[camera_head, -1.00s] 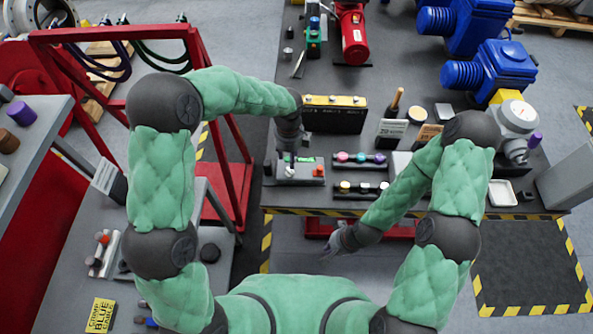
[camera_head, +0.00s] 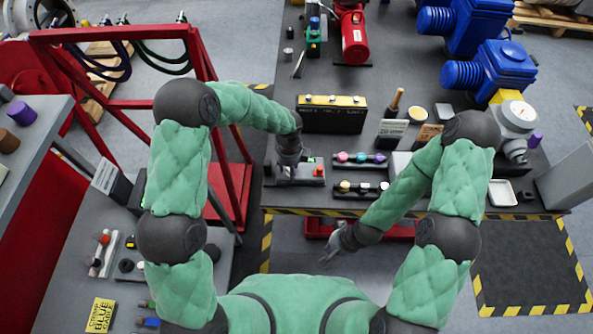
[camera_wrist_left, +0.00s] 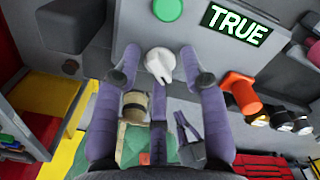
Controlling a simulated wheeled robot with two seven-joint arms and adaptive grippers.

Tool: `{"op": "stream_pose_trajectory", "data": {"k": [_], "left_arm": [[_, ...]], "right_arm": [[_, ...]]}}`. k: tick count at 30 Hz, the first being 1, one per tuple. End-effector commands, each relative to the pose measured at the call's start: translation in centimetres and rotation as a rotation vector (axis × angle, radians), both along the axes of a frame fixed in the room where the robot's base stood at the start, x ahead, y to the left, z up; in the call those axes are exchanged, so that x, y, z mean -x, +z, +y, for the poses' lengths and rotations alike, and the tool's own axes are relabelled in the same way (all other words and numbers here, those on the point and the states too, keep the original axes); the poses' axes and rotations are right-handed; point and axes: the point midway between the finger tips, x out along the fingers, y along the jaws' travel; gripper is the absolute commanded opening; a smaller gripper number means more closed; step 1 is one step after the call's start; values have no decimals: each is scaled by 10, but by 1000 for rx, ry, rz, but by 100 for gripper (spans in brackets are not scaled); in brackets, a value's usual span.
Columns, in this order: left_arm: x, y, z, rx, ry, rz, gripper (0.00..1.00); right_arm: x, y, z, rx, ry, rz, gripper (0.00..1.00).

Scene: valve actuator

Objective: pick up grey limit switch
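No part is clearly marked as the grey limit switch. A light grey box (camera_head: 308,180) with a red knob sits at the near left of the dark table. My left gripper (camera_head: 290,168) is over its left part and hides it. In the left wrist view, the box's grey face (camera_wrist_left: 220,55) carries a pale rotary knob (camera_wrist_left: 160,65), a green button (camera_wrist_left: 167,9) and an orange-red knob (camera_wrist_left: 240,88). My left gripper's purple fingers (camera_wrist_left: 160,60) are apart, either side of the pale knob; contact is unclear. My right gripper (camera_head: 330,251) is low in front of the table edge, too small to read.
Two dark strips with coloured knobs (camera_head: 360,158) lie right of the box. A black box with a yellow top (camera_head: 332,116) stands behind it. A red frame (camera_head: 215,75) stands to the left. Blue motors (camera_head: 490,68) are at the back right.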

Motion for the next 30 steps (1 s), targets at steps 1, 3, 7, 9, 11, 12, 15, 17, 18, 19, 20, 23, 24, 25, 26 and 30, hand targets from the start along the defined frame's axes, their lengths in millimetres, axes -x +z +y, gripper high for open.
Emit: {"op": "stream_pose_trajectory", "data": {"k": [1, 3, 7, 9, 11, 12, 15, 17, 18, 19, 20, 23, 24, 25, 26, 30], "left_arm": [[0, 0, 0, 0, 0, 0, 29], [0, 0, 0, 0, 0, 0, 9], [0, 0, 0, 0, 0, 0, 0], [0, 0, 0, 0, 0, 0, 0], [-1, 1, 0, 1, 1, -4, 0], [-1, 1, 0, 1, 1, -4, 0], [-1, 1, 0, 1, 1, -4, 0], [-1, 2, 0, 1, 1, -4, 0], [-2, 3, 0, 1, 1, -4, 0], [-2, 5, 0, 1, 1, -4, 0], [-2, 7, 0, 1, 2, -6, 0], [-2, 19, 0, 0, 1, -6, 0], [-2, 26, 0, 1, 1, -7, 0], [-2, 31, 0, 3, 1, -7, 0], [-2, 37, 0, 2, 1, -8, 0], [-2, 63, 0, 2, 1, -8, 0]], "right_arm": [[0, 0, 0, 0, 0, 0, 0], [0, 0, 0, 0, 0, 0, 0], [0, 0, 0, 0, 0, 0, 0], [0, 0, 0, 0, 0, 0, 0], [0, 0, 0, 0, 0, 0, 0], [0, 0, 0, 0, 0, 0, 0], [0, 0, 0, 0, 0, 0, 0], [0, 0, 0, 0, 0, 0, 0], [0, 0, 0, 0, 0, 0, 0], [0, 0, 0, 0, 0, 0, 0], [0, 0, 0, 0, 0, 0, 0], [0, 0, 0, 0, 0, 0, 0], [0, 0, 0, 0, 0, 0, 0], [0, 0, 0, 0, 0, 0, 0], [0, 0, 0, 0, 0, 0, 0], [0, 0, 0, 0, 0, 0, 0]]}}
